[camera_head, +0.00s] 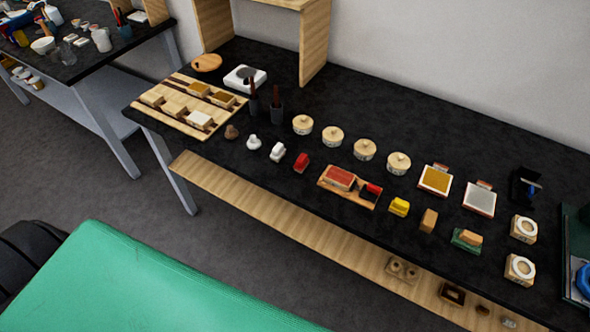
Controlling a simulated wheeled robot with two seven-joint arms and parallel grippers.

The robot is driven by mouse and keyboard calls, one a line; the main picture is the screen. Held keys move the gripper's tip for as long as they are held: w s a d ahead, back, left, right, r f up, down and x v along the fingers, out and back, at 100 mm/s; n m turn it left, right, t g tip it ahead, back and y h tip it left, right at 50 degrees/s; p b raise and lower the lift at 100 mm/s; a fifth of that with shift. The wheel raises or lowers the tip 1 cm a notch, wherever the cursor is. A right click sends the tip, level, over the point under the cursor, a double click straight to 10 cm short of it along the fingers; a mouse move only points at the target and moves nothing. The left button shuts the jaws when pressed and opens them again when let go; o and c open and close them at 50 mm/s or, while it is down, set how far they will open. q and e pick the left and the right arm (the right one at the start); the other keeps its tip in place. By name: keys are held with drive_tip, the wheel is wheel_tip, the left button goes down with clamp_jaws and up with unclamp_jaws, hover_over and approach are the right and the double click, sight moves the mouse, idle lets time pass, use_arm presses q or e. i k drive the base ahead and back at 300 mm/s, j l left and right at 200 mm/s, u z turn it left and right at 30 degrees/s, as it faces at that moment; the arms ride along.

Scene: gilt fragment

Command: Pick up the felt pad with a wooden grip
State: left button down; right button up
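A small green pad with a wooden block on top (466,239) sits on the black worktable (320,105), right of centre near the front edge. It looks like the felt pad with a wooden grip, though its material is too small to tell. It stands apart from its neighbours. Neither of my grippers shows in the head view.
Shallow square trays (479,198) lie behind. A wooden shelf (290,232) runs below the front edge. The table's back middle is clear.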

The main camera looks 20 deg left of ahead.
sight(463, 238)
drive_tip(key=u, duration=0.3)
drive_tip(key=z, duration=1.15)
